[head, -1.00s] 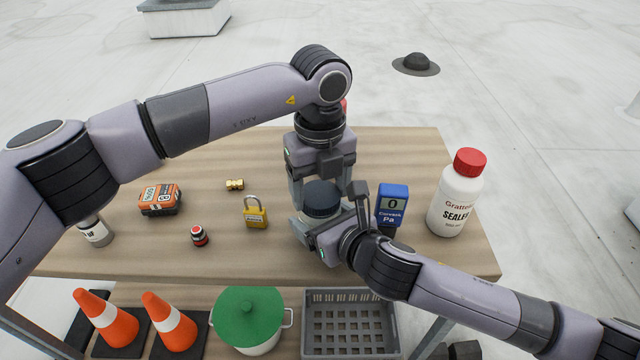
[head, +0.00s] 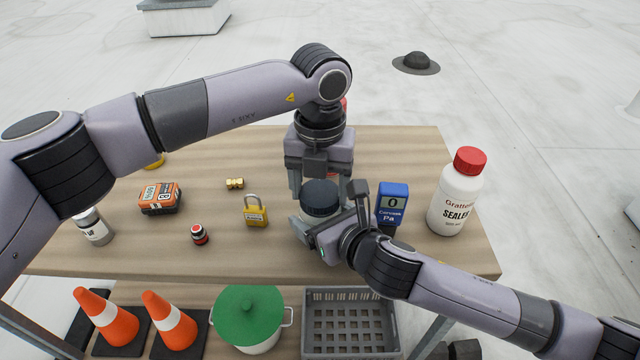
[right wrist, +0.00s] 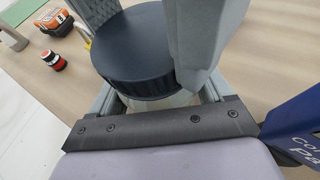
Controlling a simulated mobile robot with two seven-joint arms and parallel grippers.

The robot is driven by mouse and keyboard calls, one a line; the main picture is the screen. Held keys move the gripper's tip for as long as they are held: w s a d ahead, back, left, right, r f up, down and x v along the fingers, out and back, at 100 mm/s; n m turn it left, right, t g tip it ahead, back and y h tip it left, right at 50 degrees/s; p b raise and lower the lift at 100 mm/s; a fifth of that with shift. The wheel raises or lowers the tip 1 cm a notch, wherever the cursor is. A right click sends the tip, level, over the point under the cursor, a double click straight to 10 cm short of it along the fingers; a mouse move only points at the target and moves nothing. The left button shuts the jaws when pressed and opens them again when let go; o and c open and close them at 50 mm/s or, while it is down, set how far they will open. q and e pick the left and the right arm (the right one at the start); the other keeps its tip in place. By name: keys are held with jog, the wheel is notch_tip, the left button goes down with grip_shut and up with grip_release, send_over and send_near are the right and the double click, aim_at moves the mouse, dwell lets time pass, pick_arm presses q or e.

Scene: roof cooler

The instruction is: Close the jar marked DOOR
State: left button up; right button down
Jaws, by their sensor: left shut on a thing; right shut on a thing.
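A jar with a dark blue lid (head: 320,198) stands upright near the front middle of the table. Its mark is hidden. My left gripper (head: 319,185) points down from above and is shut on the lid, one finger on each side. The lid also shows in the right wrist view (right wrist: 133,48), between the left gripper's grey fingers, on top of the clear jar body (right wrist: 168,98). My right gripper (head: 322,226) comes in low from the right and is shut on the jar body; its fingers hide most of it.
A blue gauge (head: 392,203) stands close to the right of the jar, and a white sealer bottle (head: 456,190) farther right. A yellow padlock (head: 256,212), a small red-black item (head: 200,235), a brass fitting (head: 235,183) and an orange box (head: 160,198) lie left.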

pick_arm(q)
jog(key=o, duration=1.2)
jog(key=shift+c, duration=0.2)
jog(key=shift+r, duration=0.1)
jog(key=shift+r, duration=2.2)
jog(key=shift+c, duration=0.3)
jog(key=shift+r+n, duration=1)
jog(key=shift+r, duration=0.75)
